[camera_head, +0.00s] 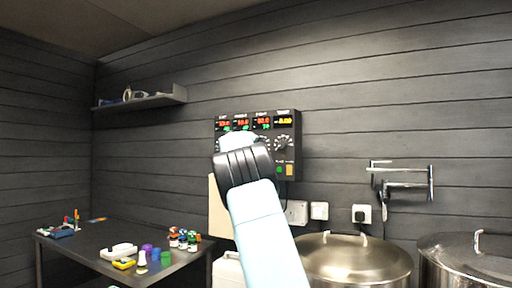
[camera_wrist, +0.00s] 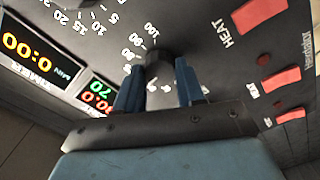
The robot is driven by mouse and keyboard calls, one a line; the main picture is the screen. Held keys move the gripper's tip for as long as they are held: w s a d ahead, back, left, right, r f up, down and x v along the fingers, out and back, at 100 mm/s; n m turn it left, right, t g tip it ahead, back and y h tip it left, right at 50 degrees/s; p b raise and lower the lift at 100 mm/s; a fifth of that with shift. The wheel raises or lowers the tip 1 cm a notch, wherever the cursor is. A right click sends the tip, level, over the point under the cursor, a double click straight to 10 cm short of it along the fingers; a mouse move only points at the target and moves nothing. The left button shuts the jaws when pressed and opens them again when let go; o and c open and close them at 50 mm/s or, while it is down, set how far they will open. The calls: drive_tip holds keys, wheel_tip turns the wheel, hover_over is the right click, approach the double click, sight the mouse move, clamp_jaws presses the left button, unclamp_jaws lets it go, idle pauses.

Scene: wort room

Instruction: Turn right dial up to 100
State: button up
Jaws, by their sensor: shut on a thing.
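The black right dial (camera_wrist: 158,64) is in the upper middle of the wrist view, with a white number scale around it that includes 100, 90 and 80. My gripper (camera_wrist: 157,84) has one blue finger on each side of the dial and is shut on it. The dial's pointer is not clear. A small display (camera_wrist: 96,97) beside it shows green 70 above a red number. In the head view, the control panel (camera_head: 289,166) is on the dark wall, and my arm hides its lower left part, including the held dial and my fingertips.
The timer dial (camera_head: 283,143) is close by on the panel's right. Red HEAT switches (camera_wrist: 258,12) are at the right of the wrist view. Below are metal kettles (camera_head: 352,262) and a dark table (camera_head: 82,247) with small objects. A wall shelf (camera_head: 140,101) hangs at left.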

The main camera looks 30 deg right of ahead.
drive_tip(key=m, duration=2.3)
drive_tip(key=shift+d+f+m, duration=0.15)
drive_tip(key=shift+f+m, duration=0.1)
drive_tip(key=shift+m, duration=0.15)
idle(0.4)
drive_tip(key=o, duration=0.9)
drive_tip(key=shift+c, duration=0.2)
drive_tip(key=shift+o, duration=0.9)
drive_tip(key=shift+r, duration=0.1)
